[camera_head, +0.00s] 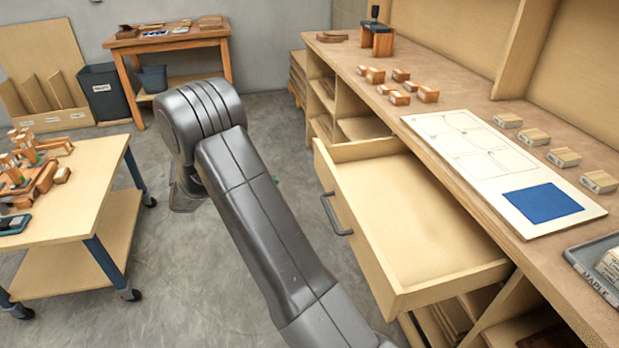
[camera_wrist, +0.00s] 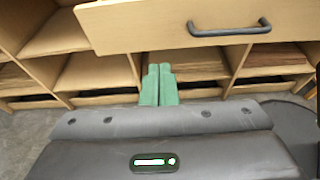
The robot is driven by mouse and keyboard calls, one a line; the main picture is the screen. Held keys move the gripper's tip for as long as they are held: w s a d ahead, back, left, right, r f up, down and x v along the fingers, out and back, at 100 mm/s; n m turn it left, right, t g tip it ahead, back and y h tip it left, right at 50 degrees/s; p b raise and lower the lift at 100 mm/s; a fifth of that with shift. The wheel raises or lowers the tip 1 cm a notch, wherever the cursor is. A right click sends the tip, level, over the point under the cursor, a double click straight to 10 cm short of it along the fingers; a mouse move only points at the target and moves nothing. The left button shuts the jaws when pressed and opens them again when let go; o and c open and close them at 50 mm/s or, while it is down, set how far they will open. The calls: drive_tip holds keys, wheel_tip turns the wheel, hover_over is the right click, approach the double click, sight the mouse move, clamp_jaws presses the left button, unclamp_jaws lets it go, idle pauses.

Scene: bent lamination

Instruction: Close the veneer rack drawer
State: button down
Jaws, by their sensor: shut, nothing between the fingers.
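The veneer rack drawer (camera_head: 358,236) is pulled well out of the workbench on the right in the head view, and it looks empty. Its dark bar handle (camera_head: 335,214) is on the front panel, facing left. In the wrist view the drawer front (camera_wrist: 140,25) crosses the top, with the handle (camera_wrist: 229,28) at the upper right. My gripper (camera_wrist: 159,80) shows there as two green fingers shut together, empty, below and left of the handle and apart from it in the picture. In the head view my arm hides nearly all of the gripper.
The workbench (camera_head: 440,95) carries small wood blocks, a white panel with a blue square and a grey tray. Open shelves (camera_wrist: 95,72) lie under the drawer. A wheeled cart (camera_head: 85,205) stands left.

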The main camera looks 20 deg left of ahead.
drive_tip(key=x, duration=0.8)
drive_tip(key=b+x, duration=0.1)
drive_tip(key=x, duration=0.4)
drive_tip(key=shift+r, duration=0.3)
drive_tip(key=shift+w+d, duration=0.3)
drive_tip(key=shift+d, duration=0.1)
drive_tip(key=b, duration=0.1)
approach(403, 178)
drive_tip(key=w+d, duration=0.1)
drive_tip(key=d, duration=0.1)
drive_tip(key=w+d+r, duration=0.1)
drive_tip(key=w+d, duration=0.1)
drive_tip(key=d, duration=0.1)
drive_tip(key=w+d+r, duration=0.1)
drive_tip(key=w+d, duration=0.1)
drive_tip(key=shift+d, duration=0.3)
drive_tip(key=shift+w+d, duration=0.1)
drive_tip(key=shift+d, duration=0.1)
drive_tip(key=shift+d+r, duration=0.1)
drive_tip(key=shift+r, duration=0.1)
drive_tip(key=shift+w+r, duration=0.1)
